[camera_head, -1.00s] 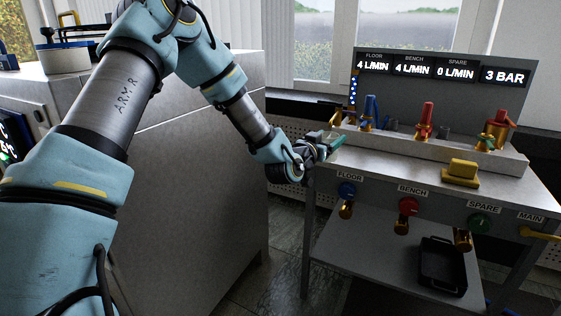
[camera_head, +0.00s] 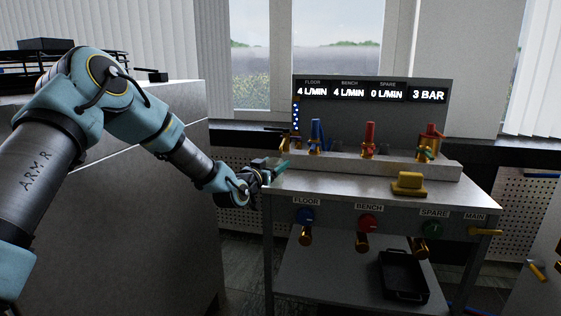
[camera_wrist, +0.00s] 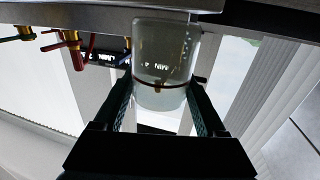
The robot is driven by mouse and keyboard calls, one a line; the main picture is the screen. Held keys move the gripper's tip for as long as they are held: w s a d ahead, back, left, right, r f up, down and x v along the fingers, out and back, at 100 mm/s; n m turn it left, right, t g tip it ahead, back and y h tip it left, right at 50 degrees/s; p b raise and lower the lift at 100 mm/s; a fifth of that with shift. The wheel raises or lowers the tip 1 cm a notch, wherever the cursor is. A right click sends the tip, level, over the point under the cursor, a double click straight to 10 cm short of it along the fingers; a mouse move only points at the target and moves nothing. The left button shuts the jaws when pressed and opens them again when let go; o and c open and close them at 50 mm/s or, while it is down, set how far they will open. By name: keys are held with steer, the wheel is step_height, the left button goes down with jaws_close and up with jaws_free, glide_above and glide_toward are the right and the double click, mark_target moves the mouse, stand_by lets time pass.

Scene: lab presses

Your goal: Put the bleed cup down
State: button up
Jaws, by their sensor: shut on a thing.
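My gripper (camera_wrist: 160,86) is shut on the bleed cup (camera_wrist: 165,48), a clear, cloudy cup with a thin dark reddish band around it. In the wrist view one finger lies on each side of the cup. In the head view my gripper (camera_head: 270,172) is at the left edge of the bench (camera_head: 340,183), about level with its top. The cup cannot be made out clearly in the head view. Whether it touches the bench cannot be told.
A yellow block (camera_head: 408,184) sits on the bench top at the right. Blue and red valves (camera_head: 369,140) stand along the back ledge under a display (camera_head: 370,92). A black tray (camera_head: 403,276) lies on the lower shelf. The bench's middle is clear.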

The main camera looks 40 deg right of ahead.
steer(key=x, duration=0.4)
steer(key=shift+w+d, duration=0.1)
steer(key=shift+d, duration=0.3)
steer(key=shift+f, duration=0.3)
steer(key=shift+f, duration=0.15)
steer(key=o, duration=1.3)
steer(key=shift+a, duration=0.1)
steer(key=shift+r+p, duration=0.2)
steer(key=shift+p, duration=0.1)
steer(key=b+v, duration=0.1)
steer(key=v, duration=1.1)
steer(key=shift+f, duration=0.1)
